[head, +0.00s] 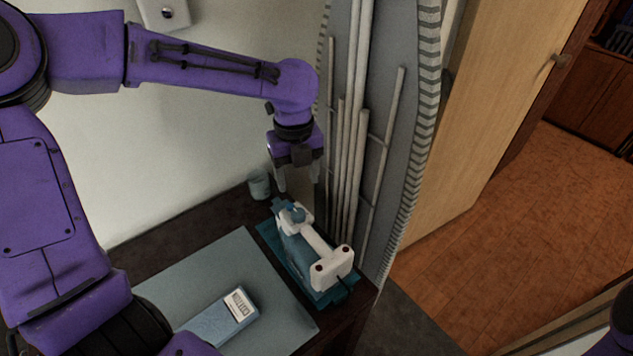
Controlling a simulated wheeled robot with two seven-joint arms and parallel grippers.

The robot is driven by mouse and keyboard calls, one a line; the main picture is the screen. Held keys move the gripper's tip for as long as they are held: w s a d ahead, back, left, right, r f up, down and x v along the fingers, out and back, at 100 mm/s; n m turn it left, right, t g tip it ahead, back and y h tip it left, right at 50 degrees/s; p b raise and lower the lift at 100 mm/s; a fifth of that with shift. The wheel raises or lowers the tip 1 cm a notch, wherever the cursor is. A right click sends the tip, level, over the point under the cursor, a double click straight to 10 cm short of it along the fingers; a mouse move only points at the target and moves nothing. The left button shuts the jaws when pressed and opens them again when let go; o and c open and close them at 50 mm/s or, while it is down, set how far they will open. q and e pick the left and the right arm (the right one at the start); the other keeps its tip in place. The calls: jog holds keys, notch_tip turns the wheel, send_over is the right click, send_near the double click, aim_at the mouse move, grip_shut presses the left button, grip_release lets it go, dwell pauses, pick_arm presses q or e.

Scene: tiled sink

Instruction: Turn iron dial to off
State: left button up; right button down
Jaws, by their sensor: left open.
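The iron (319,248) is blue and white and stands on a teal rest (269,238) near the right corner of the dark table. A small blue knob-like part (297,213) shows on its white far end; this looks like the dial, and its setting is too small to read. My left gripper (297,180) points down just above and behind that end of the iron. Its fingers are open, and nothing shows between them. It appears apart from the iron. My right gripper is not in view.
A small grey-blue cup (259,184) stands by the wall, left of my left gripper. A blue box with a white label (221,317) lies on a grey mat (205,272). Upright pipes (352,130) rise close behind the iron. Floor (510,230) is open at right.

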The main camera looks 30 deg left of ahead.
aim_at(300, 210)
pick_arm(q)
jog(key=s+f, duration=0.1)
jog(key=f, duration=0.1)
jog(key=s+f, duration=0.1)
jog(key=f, duration=0.4)
jog(key=shift+s+b, duration=0.3)
jog(key=shift+s, duration=0.1)
jog(key=w+f, duration=0.2)
jog(key=f, duration=0.1)
jog(key=shift+w+f, duration=0.2)
jog(key=shift+w, duration=0.15)
jog(key=shift+s+d+r, duration=0.1)
jog(key=shift+s+r, duration=0.15)
jog(key=shift+s, duration=0.3)
jog(key=shift+c, duration=1.2)
jog(key=c, duration=0.8)
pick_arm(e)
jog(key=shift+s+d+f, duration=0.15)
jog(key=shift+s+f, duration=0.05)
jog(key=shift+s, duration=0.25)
